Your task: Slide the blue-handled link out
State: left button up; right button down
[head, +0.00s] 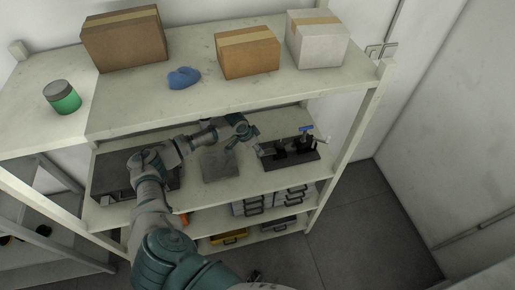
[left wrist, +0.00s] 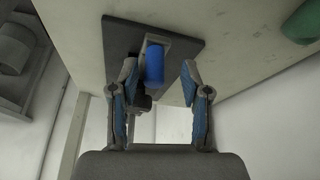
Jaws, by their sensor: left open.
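The blue handle (head: 306,128) shows on top of a dark fixture (head: 290,153), which stands on the right of the middle shelf. In the left wrist view the blue handle (left wrist: 155,64) is a short cylinder in front of a dark plate (left wrist: 185,32). My left gripper (head: 246,135) is just left of the fixture. In its wrist view the left gripper (left wrist: 160,78) is open, with one finger on each side of the handle's lower end; I see no contact. The rest of the link is mostly hidden behind the handle. My right gripper is not in view.
The upper shelf board (head: 215,105) overhangs the middle shelf and carries boxes, a green jar (head: 62,97) and a blue lump (head: 184,78). A grey plate (head: 220,164) and a dark case (head: 110,178) share the middle shelf. A shelf post (head: 350,145) stands right of the fixture.

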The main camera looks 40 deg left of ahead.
pick_arm(q)
jog(key=v, duration=1)
jog(key=shift+r, duration=0.3)
jog(key=shift+s, duration=0.1)
